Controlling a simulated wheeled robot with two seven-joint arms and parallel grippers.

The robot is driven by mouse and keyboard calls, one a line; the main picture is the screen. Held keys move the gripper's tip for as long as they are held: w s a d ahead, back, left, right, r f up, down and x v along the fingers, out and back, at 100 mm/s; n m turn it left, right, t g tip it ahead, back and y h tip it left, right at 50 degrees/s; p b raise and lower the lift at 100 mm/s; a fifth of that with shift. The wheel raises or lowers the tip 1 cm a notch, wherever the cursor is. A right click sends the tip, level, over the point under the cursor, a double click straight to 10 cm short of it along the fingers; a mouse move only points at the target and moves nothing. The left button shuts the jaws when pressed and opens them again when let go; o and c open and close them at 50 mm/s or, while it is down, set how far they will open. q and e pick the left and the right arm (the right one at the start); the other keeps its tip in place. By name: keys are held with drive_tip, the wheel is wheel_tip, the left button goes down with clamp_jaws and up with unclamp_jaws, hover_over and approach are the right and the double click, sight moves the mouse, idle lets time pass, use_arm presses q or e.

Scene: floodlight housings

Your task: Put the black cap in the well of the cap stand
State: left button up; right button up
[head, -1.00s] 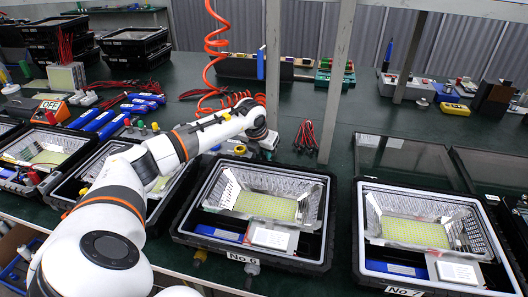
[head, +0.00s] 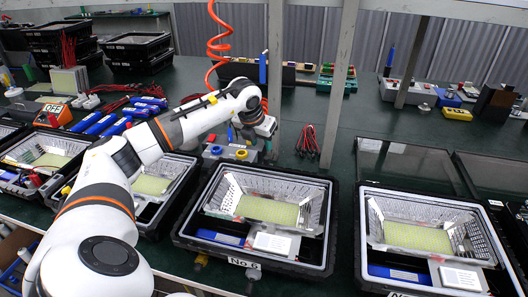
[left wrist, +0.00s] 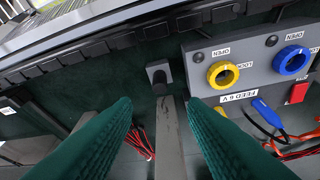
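My left gripper (head: 266,148) points down over the bench, behind the No 6 housing. In the left wrist view its two green fingers (left wrist: 158,104) stand apart with a clear gap. Just beyond the fingertips, in line with the gap, is a small grey square block (left wrist: 158,68), which looks like the cap stand. A small dark round piece (left wrist: 160,88) shows at its lower edge; it may be the black cap, but I cannot tell whether it sits in a well. Nothing is visibly gripped. My right gripper is out of view.
A grey panel with a yellow ring (left wrist: 223,74) and a blue ring (left wrist: 291,61) lies beside the block. The No 6 housing (head: 322,252) is in front, the No 7 housing (head: 368,285) to its right. A grey shelf post (head: 335,90) and red leads (head: 307,141) are near the gripper.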

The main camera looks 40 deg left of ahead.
use_arm(q)
drive_tip(key=v, duration=0.3)
drive_tip(key=shift+s+r, duration=0.15)
drive_tip(key=shift+r, duration=0.15)
idle(0.3)
